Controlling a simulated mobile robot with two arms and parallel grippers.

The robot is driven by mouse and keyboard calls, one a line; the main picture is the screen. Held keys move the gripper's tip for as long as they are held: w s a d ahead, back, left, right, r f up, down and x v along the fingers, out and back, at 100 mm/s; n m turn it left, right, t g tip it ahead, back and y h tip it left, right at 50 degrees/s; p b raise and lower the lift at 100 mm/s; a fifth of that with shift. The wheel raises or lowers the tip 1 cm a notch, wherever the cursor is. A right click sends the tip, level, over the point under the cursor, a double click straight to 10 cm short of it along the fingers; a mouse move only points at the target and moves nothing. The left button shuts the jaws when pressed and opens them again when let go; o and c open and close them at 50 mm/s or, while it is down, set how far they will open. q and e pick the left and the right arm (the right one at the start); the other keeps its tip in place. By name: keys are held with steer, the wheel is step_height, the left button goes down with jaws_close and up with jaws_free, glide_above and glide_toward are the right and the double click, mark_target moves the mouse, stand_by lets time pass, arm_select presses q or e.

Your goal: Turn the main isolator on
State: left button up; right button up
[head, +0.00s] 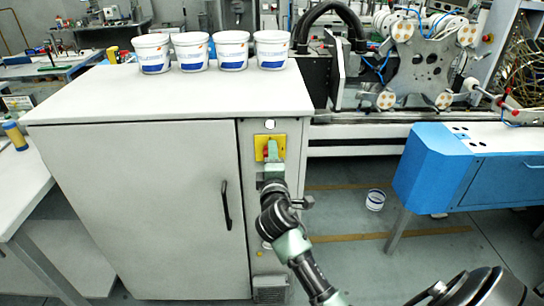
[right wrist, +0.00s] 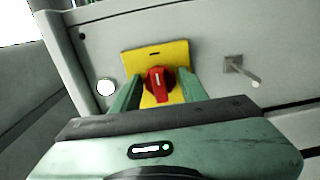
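The main isolator is a red rotary knob on a yellow plate (head: 261,142), on the narrow right-hand front panel of the grey cabinet. My right gripper (head: 272,158) is right in front of it and covers part of the knob. In the right wrist view the red knob (right wrist: 156,84) sits between the two green fingers, its grip and white mark roughly upright in the picture. The fingers (right wrist: 158,93) stand apart on either side with gaps to the knob, so the gripper is open. Whether the fingertips reach the plate, I cannot tell. My left gripper is not in view.
The grey cabinet (head: 150,200) has a door with a black handle (head: 226,205) left of the panel. A metal latch-like fitting (right wrist: 238,68) sticks out right of the plate. Several white tubs stand on the cabinet top. A blue bench (head: 470,165) stands at the right.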

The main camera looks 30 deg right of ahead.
steer(key=shift+o, duration=0.7)
steer(key=b+v, duration=0.1)
steer(key=v, duration=0.6)
steer(key=shift+s, duration=0.4)
steer(key=shift+a, duration=0.15)
